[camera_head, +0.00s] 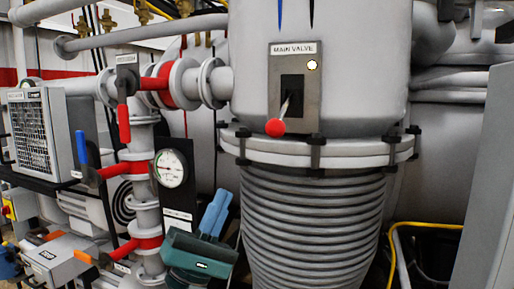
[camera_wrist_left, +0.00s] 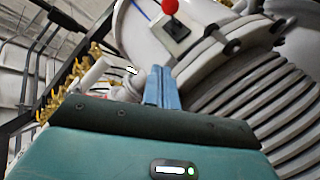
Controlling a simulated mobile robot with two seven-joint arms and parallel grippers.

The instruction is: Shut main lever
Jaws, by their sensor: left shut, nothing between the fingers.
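The main lever (camera_head: 285,107) is a short stick with a red ball knob (camera_head: 275,127). It sticks out of a dark slot in a grey panel (camera_head: 312,118) labelled "MAIN VALVE", with its knob low on the panel. The knob also shows at the top of the left wrist view (camera_wrist_left: 171,6). My left gripper (camera_head: 220,197), teal with blue fingers, is below and left of the lever, apart from it. Its fingers are together and empty, and they show in the left wrist view (camera_wrist_left: 161,73) pointing up towards the panel. My right gripper is not in view.
A large grey vessel (camera_head: 370,70) carries the panel, with a bolted flange (camera_head: 345,150) and ribbed bellows (camera_head: 310,215) below. Left are pipes with red bands, a blue-handled valve (camera_head: 81,147), a red-handled valve (camera_head: 124,124) and a round gauge (camera_head: 171,168). A yellow hose (camera_head: 425,225) lies right.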

